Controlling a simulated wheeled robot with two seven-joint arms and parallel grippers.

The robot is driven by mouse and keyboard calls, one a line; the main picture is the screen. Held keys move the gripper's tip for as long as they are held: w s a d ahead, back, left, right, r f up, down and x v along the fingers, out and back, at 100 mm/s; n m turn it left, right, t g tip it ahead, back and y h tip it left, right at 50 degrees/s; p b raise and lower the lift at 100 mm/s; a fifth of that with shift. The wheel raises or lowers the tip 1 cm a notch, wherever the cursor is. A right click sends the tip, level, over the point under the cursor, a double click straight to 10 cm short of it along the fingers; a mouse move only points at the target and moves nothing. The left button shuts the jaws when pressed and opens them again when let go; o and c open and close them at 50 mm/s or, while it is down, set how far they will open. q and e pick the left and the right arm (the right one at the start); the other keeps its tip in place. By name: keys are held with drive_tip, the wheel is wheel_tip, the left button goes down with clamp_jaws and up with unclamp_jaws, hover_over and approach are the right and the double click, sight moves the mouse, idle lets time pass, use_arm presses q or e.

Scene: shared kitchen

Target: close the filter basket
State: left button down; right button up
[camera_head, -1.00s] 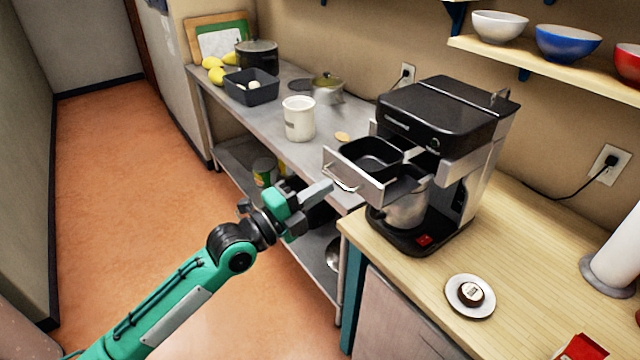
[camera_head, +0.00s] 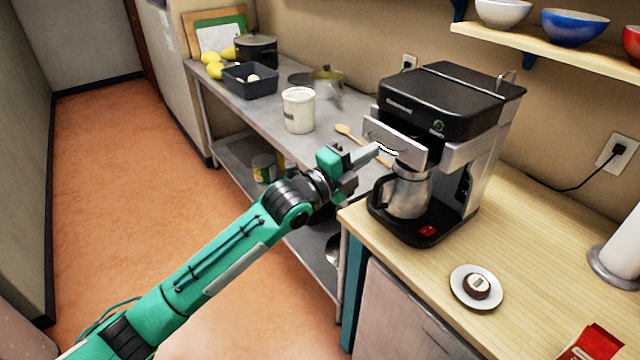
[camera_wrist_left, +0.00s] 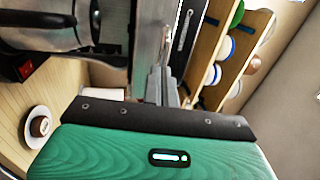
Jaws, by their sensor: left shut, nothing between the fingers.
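The filter basket (camera_head: 395,142) is a drawer with a silver front in the black coffee machine (camera_head: 440,105). The gripper fingers also show in the wrist view (camera_wrist_left: 162,85). My right gripper is not in view.
A steel carafe (camera_head: 408,192) stands under the basket. A saucer (camera_head: 460,290) with a dark round item is on the wooden counter. A white canister (camera_head: 298,112) and a wooden spoon (camera_head: 350,133) are on the steel table. Bowls sit on the shelf above.

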sight(382, 146)
use_arm(q)
drive_tip(key=x, duration=0.1)
drive_tip(key=b+x, duration=0.1)
drive_tip(key=x, duration=0.1)
drive_tip(key=f+x, duration=0.1)
drive_tip(key=shift+w+d+r, duration=0.1)
drive_tip(key=shift+w+d, duration=0.15)
drive_tip(key=shift+d, duration=0.05)
drive_tip(key=shift+a+r, duration=0.1)
drive_tip(key=shift+r, duration=0.2)
